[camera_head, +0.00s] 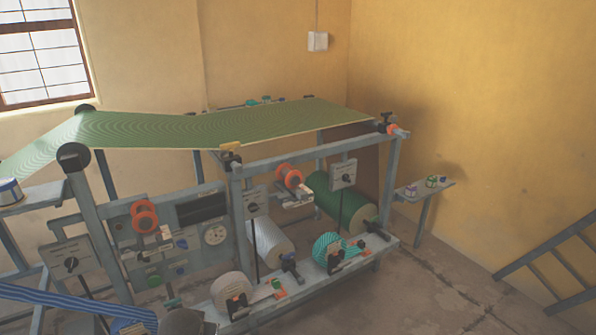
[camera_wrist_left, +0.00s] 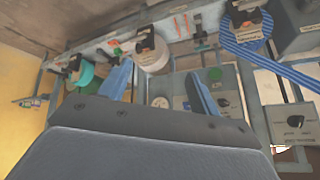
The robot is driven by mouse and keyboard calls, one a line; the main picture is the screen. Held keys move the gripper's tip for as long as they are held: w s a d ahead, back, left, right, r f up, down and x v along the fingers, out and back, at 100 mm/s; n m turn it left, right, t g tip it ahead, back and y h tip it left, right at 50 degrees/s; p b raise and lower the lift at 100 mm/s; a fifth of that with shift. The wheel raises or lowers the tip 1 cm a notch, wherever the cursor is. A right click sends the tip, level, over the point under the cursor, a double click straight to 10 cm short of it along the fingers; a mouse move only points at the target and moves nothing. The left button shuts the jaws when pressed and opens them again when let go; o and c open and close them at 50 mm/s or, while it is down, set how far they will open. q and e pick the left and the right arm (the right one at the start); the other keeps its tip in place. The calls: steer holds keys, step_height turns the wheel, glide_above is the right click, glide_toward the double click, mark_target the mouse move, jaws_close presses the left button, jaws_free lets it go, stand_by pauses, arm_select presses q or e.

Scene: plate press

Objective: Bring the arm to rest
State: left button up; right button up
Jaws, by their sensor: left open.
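My left gripper (camera_wrist_left: 160,70) shows in the left wrist view with its two blue fingers spread apart and nothing between them. The wrist view is turned over, with the floor at the top. The fingers point toward the press frame (camera_wrist_left: 95,45), whose panel and rolls appear beyond them; I cannot tell the exact distance. In the head view a dark grey rounded shape at the bottom edge may be part of my left arm; no fingers show there. My right gripper is in neither view.
The press frame (camera_head: 300,150) carries a green patterned sheet (camera_head: 240,125). Below are a white roll (camera_head: 268,242), a dark green roll (camera_head: 340,203) and a teal roll (camera_head: 328,246). A blue striped band (camera_head: 60,298) crosses the lower left. A ladder-like rack (camera_head: 555,255) stands right; floor between is clear.

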arm_select(q)
steer(key=s+d+f+g+h+p, duration=0.1)
steer(key=s+d+f, duration=0.1)
steer(key=s, duration=0.7)
steer(key=s+d+f+m+g+h+p, duration=0.1)
steer(key=s+d, duration=0.4)
steer(key=s, duration=0.5)
steer(key=s+d+f+g+h, duration=0.1)
steer(key=s+d+f, duration=0.3)
steer(key=s, duration=0.5)
steer(key=shift+s+d+f+m+g+p, duration=0.3)
steer(key=shift+f+g+p, duration=0.1)
steer(key=shift+g, duration=0.4)
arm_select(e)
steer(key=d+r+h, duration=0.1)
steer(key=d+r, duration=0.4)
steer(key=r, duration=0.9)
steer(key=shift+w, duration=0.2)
